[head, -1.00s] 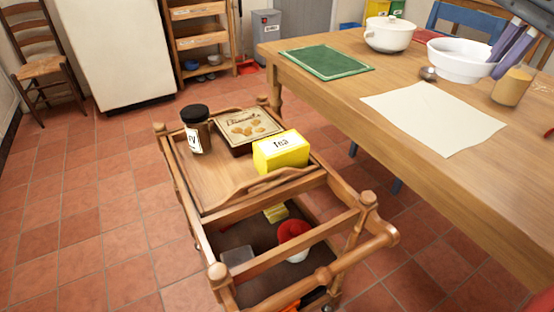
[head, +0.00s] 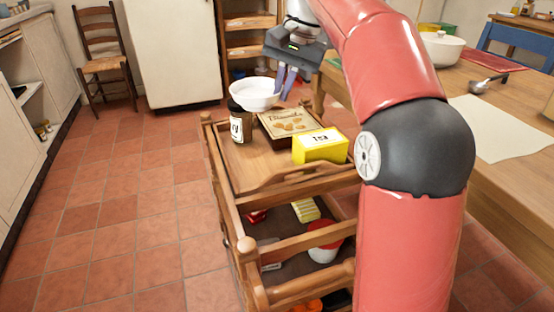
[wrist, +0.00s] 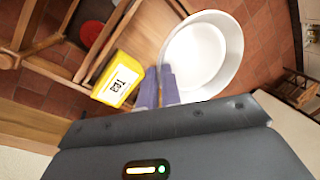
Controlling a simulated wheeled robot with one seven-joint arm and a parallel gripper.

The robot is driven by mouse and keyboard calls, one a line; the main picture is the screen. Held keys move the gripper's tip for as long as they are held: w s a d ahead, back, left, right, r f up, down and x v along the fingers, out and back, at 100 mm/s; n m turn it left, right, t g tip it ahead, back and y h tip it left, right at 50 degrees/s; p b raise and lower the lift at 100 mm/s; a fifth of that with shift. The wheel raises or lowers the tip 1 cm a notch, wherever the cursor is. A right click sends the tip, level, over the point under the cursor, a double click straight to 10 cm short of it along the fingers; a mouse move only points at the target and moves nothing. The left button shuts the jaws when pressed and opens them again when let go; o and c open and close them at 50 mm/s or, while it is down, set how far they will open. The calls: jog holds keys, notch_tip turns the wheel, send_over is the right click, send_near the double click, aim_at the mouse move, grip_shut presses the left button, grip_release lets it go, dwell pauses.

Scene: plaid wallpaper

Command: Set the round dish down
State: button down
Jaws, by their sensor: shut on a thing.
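The round dish is a white bowl (head: 254,94), seen in the head view at the far end of the wooden trolley, beyond the dark jar. It also shows in the wrist view (wrist: 203,57), upright and empty. My gripper (head: 281,82) is shut on the bowl's rim with its purple fingers, which also show in the wrist view (wrist: 158,84). The bowl appears held above the trolley's far edge, with floor around it in the wrist view.
The trolley's top tray (head: 246,168) carries a dark-lidded jar (head: 240,124), a biscuit box (head: 289,123) and a yellow tea box (head: 320,146). Its near left part is bare. The table (head: 502,145) stands at right with a ladle and a lidded pot (head: 441,49).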

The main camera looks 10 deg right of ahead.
notch_tip(320, 180, down, 18)
jog(key=b, duration=0.4)
jog(key=shift+b, duration=0.4)
jog(key=shift+f, duration=0.2)
jog(key=c, duration=1.6)
grip_release()
jog(key=p+v, duration=0.3)
jog(key=v, duration=0.9)
jog(key=shift+s+r, duration=0.15)
